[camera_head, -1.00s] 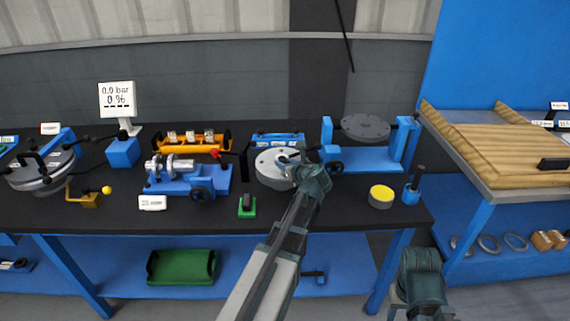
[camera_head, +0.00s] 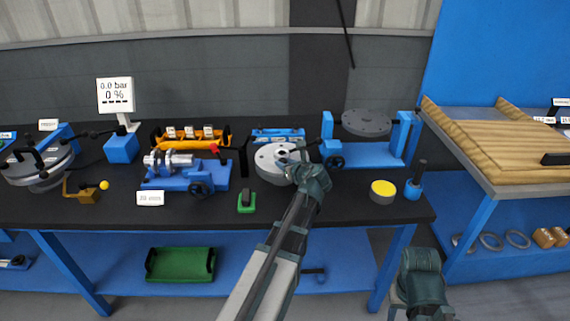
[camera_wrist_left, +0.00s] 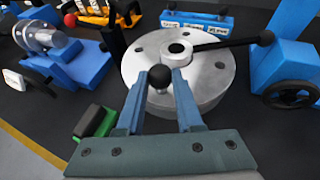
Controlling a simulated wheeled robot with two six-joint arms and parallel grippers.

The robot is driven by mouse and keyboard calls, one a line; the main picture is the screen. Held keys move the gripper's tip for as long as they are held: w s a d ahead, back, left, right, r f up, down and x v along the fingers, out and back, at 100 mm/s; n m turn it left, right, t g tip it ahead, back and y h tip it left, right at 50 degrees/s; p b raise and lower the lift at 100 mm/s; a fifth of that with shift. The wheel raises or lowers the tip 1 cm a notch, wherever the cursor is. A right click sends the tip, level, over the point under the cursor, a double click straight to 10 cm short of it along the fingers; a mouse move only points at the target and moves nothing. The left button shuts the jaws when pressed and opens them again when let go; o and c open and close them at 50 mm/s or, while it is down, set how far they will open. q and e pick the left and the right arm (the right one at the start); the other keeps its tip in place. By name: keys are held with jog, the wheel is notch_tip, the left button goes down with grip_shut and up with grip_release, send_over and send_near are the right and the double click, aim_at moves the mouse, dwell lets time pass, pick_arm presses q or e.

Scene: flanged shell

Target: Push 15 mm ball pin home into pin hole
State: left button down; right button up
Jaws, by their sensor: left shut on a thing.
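The round grey metal flange (camera_head: 268,172) stands on the bench. In the left wrist view the flange (camera_wrist_left: 205,85) shows a central bore and several smaller holes around it. My left gripper (camera_head: 297,156) is at the flange's near right edge in the head view. In the left wrist view its blue-grey fingers (camera_wrist_left: 160,84) are shut on the ball pin, whose black ball (camera_wrist_left: 159,76) shows between the fingertips, over the flange's near edge. The pin's shank and the hole beneath are hidden, so I cannot tell how deep it sits. My right wrist (camera_head: 422,278) hangs at lower right; its jaws cannot be made out.
A black lever with a ball knob (camera_wrist_left: 265,38) reaches over the flange to the right. A blue stand (camera_head: 365,155) with a handwheel is close on the right, a blue vise fixture (camera_head: 187,177) on the left. A yellow-topped cylinder (camera_head: 383,190) stands at front right.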

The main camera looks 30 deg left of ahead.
pick_arm(q)
jog(key=shift+f+b, duration=0.3)
jog(key=shift+f, duration=0.05)
jog(key=shift+c, duration=2.4)
grip_release()
jog(key=p+v, duration=0.5)
jog(key=v, duration=0.8)
jog(key=shift+s+d, duration=0.25)
jog(key=shift+d, duration=0.05)
jog(key=s+d+f+n+g+h+p, duration=0.1)
jog(key=s+d+f+n+g+h, duration=0.3)
jog(key=s+d+n, duration=0.5)
jog(key=s+d+f+n+g+h+p, duration=0.2)
jog(key=s+d+f+n+g+h, duration=0.2)
jog(key=s+d+n, duration=0.5)
jog(key=d+f+n+h, duration=0.1)
jog(key=d+f+n, duration=0.1)
jog(key=d, duration=0.5)
jog(key=shift+s+f+n+h, duration=0.25)
jog(key=shift+s+n+h, duration=0.1)
jog(key=shift+n, duration=0.35)
